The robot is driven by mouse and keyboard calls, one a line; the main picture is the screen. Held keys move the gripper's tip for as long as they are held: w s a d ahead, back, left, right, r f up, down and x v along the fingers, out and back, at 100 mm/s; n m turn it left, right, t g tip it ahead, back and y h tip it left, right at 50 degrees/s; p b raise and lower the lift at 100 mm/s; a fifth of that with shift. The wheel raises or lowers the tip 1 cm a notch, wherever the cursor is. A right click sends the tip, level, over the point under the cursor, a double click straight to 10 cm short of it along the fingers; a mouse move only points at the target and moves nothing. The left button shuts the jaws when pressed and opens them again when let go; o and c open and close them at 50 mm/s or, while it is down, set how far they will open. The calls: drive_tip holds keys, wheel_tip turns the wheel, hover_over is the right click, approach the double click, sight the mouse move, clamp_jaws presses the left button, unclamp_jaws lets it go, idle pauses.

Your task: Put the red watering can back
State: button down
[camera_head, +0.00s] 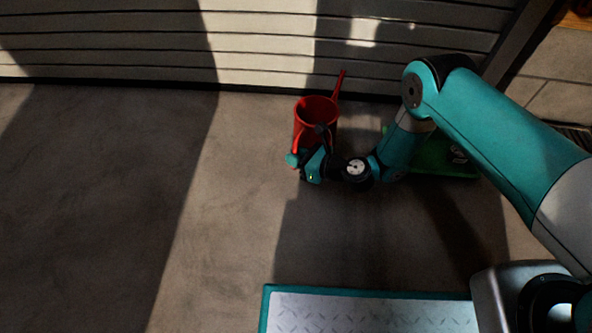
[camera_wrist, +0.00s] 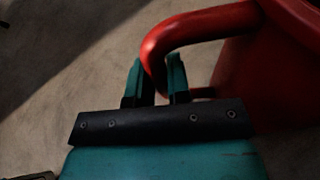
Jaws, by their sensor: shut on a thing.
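The red watering can (camera_head: 317,112) stands upright in the head view, near the slatted wall, with its spout pointing up and to the right. My gripper (camera_head: 308,156) is at the near side of the can, by its handle. In the wrist view the can's body (camera_wrist: 262,70) fills the right side, and its curved red handle (camera_wrist: 190,28) comes down between the two teal fingers of my gripper (camera_wrist: 157,80). The fingers are shut on the handle. My gripper hides the lower part of the can in the head view, so I cannot tell whether it touches the floor.
A green object (camera_head: 440,160) with a white mark lies on the floor to the right, partly behind my arm. The slatted wall (camera_head: 265,45) closes off the back. The concrete floor (camera_head: 110,200) is clear on the left, with bands of sun and shade.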

drive_tip(key=shift+w+f+b, duration=0.1)
drive_tip(key=shift+f+b, duration=1.1)
drive_tip(key=shift+f, duration=0.95)
drive_tip(key=shift+f, duration=0.15)
drive_tip(key=c, duration=1.1)
unclamp_jaws()
